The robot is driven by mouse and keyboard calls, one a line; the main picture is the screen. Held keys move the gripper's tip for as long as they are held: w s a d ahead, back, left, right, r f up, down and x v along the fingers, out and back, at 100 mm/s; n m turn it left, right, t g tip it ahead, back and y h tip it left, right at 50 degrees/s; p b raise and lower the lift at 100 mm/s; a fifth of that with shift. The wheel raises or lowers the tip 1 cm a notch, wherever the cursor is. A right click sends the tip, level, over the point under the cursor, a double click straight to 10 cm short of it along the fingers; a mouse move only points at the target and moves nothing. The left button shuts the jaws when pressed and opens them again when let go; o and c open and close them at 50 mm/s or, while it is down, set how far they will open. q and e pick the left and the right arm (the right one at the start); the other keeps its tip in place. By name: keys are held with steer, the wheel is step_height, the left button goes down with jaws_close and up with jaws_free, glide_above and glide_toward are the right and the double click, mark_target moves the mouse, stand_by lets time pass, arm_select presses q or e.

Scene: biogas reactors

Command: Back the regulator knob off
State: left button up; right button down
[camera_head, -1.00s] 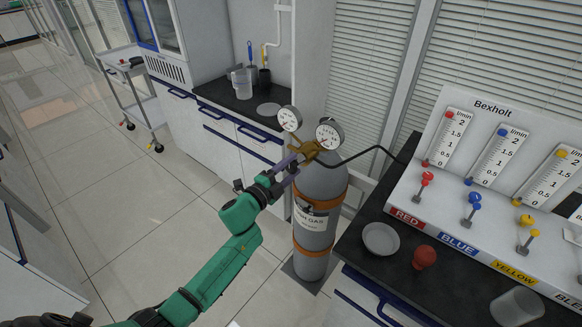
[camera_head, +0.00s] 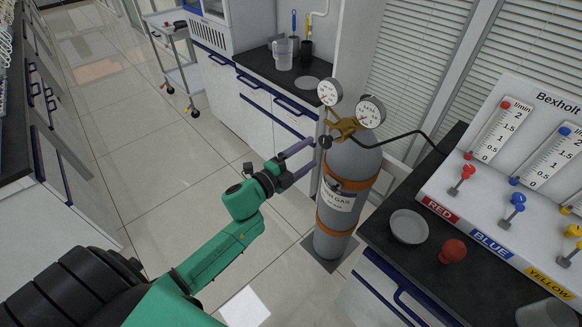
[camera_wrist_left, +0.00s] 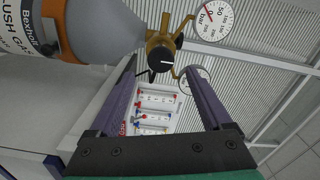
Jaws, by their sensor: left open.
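The gas regulator is a brass body (camera_head: 343,127) with two round white gauges (camera_head: 330,92), on top of a grey gas cylinder (camera_head: 350,165). Its black knob (camera_head: 325,142) faces my left gripper. In the left wrist view the knob (camera_wrist_left: 165,58) has a white mark and appears between the two fingertips, towards the top. My left gripper (camera_head: 312,153) is open, with two purple fingers pointing at the regulator. Nothing is held between them. The knob looks just beyond the fingertips; I cannot tell any exact gap. My right gripper is not in view.
A black hose (camera_head: 412,133) runs from the regulator to the white flowmeter panel (camera_head: 440,187) on the right. A dish (camera_head: 409,227) and a red bulb-shaped object (camera_head: 452,251) sit on that dark bench. Cabinets (camera_head: 262,112) stand behind.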

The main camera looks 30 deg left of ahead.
arm_select(q)
steer(key=b+v, duration=0.1)
steer(key=v, duration=0.6)
steer(key=shift+f, duration=0.1)
steer(key=s+a+f+n+g+y, duration=0.2)
steer(key=a+f+n, duration=0.1)
steer(key=f, duration=0.6)
steer(key=s+a+f+n+g+y, duration=0.2)
steer(key=f+n, duration=0.1)
steer(key=f, duration=0.7)
steer(key=s+a+f+n+g+y, duration=0.1)
steer(key=s+a+f+n+y, duration=0.2)
steer(key=f, duration=0.6)
steer(key=s+f+n+g, duration=0.4)
steer(key=s+f, duration=0.5)
steer(key=f, duration=0.3)
steer(key=s+d+f+n+g, duration=0.2)
steer(key=s+f, duration=0.3)
steer(key=s, duration=0.5)
steer(key=s+d+f+n+g, duration=0.2)
steer(key=s+f+g, duration=0.2)
steer(key=s, duration=0.6)
steer(key=shift+f+g, duration=0.3)
steer(key=shift+f, duration=0.5)
